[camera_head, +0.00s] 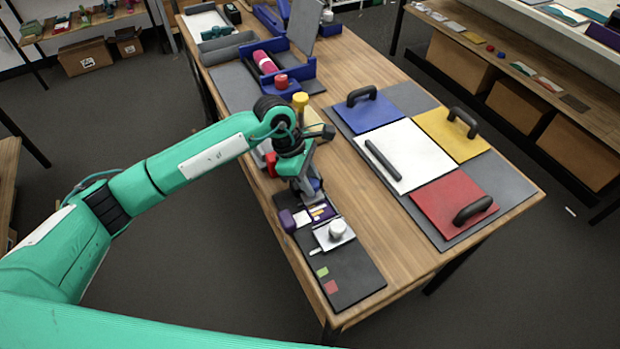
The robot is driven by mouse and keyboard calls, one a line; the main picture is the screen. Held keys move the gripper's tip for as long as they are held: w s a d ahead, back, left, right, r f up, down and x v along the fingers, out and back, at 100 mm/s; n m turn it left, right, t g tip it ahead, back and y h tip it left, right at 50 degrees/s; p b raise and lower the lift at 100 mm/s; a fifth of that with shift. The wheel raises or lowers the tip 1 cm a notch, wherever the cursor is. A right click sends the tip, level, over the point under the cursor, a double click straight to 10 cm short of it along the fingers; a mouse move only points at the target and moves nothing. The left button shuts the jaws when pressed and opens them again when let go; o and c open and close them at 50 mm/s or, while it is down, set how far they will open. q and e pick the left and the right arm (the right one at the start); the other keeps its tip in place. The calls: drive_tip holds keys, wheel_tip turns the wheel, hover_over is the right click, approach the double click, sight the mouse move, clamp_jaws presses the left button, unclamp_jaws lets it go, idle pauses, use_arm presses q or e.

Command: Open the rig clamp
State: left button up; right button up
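My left arm reaches in from the left, and its gripper (305,188) points down over the far part of a dark mat (352,267) at the table's near left edge. The gripper is small and dark, so its finger opening is unclear. Just in front of it on the mat are a purple piece (287,221), a small dark purple tray (322,212) and a white block with a round knob (337,229). A red part (271,163) shows beside the gripper, partly hidden by the arm. I cannot tell which part is the rig clamp. My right gripper is out of view.
On the right, a grey board (405,98) carries blue, yellow, white and red panels with dark handles. A yellow knob (300,101) stands behind the wrist. Farther back, a blue fixture (302,72) holds a red roll (265,61). Bare wood (365,215) separates mat and board.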

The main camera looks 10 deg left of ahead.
sight(311, 180)
use_arm(q)
drive_tip(key=c, duration=0.3)
drive_tip(key=g+b, duration=0.1)
drive_tip(key=b, duration=0.1)
drive_tip(key=w+a+g+h+b, duration=0.1)
drive_tip(key=b, duration=0.2)
drive_tip(key=w+g+h+b, duration=0.1)
drive_tip(key=b, duration=0.2)
drive_tip(key=shift+a+f+n, duration=0.15)
drive_tip(key=shift+f+n, duration=0.1)
drive_tip(key=shift+n, duration=0.05)
drive_tip(key=shift+w+a+g+h+b, duration=0.2)
drive_tip(key=shift+w+g+h+b, duration=0.1)
drive_tip(key=shift+g+b, duration=0.45)
drive_tip(key=shift+r, duration=0.1)
drive_tip(key=shift+r+h, duration=0.2)
drive_tip(key=shift+h, duration=0.1)
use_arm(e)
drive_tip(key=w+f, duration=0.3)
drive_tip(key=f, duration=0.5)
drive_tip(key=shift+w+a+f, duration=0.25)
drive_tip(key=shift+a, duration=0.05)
use_arm(q)
drive_tip(key=o, duration=1)
drive_tip(key=shift+c, duration=0.2)
